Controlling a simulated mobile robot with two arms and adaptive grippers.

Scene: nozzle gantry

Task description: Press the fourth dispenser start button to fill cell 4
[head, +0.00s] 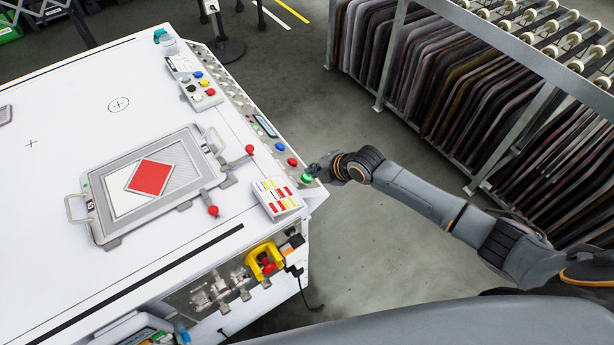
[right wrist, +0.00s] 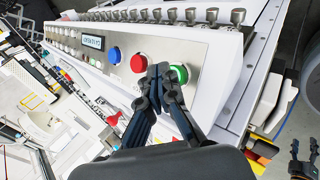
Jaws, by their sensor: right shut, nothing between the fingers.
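A sloped console with a blue button (right wrist: 114,55), a red button (right wrist: 138,63) and a green button (right wrist: 178,74) shows in the right wrist view. In the head view the green button (head: 307,177) sits nearest the table's right corner. My right gripper (right wrist: 161,70) is shut and empty, its tips between the red and green buttons in the picture, overlapping the green one's left edge. I cannot tell whether they touch it. A small dark two-pronged shape (right wrist: 302,148) at the right wrist view's edge seems to be my left gripper; its opening is unclear.
On the white table (head: 60,290) lie a framed tray (head: 108,237) with a red diamond and a card with coloured strips (head: 278,195). A yellow-housed red stop button (head: 264,258) is on the near side. A rack of dark sheets (head: 385,60) stands behind my right arm.

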